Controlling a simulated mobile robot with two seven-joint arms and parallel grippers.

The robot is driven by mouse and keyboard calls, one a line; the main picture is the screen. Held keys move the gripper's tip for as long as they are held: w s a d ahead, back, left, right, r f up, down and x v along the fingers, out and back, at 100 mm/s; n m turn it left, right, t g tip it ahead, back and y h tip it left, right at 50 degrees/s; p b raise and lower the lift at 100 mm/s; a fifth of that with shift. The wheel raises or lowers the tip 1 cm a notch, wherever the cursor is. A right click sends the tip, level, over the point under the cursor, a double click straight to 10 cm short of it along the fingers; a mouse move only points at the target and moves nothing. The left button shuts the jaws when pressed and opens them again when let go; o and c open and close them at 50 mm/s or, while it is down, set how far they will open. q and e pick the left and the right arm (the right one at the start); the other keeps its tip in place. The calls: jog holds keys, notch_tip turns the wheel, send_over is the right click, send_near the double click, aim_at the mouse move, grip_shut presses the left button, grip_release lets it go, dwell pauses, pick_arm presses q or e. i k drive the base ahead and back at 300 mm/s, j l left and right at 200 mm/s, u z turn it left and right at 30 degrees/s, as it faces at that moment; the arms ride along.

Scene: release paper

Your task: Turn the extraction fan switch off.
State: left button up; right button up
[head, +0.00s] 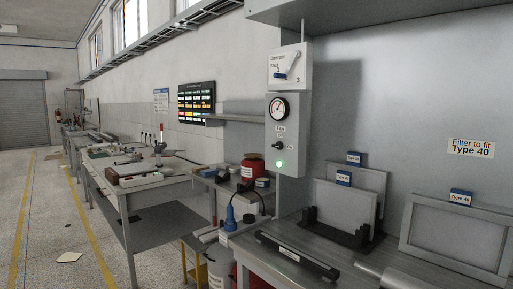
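The extraction fan switch (279,146) is a small dark toggle on a grey control box (289,125) fixed to the wall unit, near the middle of the head view. A small label sits above the switch, and a green lamp (280,164) glows below it. A round dial gauge (278,108) sits higher on the box. Above it is a white damper plate (287,66) with a lever. The switch is too small to tell its exact position. Neither of my grippers is in view.
A grey bench (335,277) at the lower right holds framed filters (458,240) and a dark slotted rack (335,230). A red container (250,168) and a blue-topped tool (230,214) stand left of the box. Workbenches line the left wall; the floor (45,215) at far left is mostly clear.

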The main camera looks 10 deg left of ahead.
aim_at(279, 145)
jog(key=i+j, duration=0.15)
jog(key=j, duration=0.2)
jog(key=i+j+u, duration=0.1)
jog(key=j, duration=0.25)
jog(key=i+j, duration=0.3)
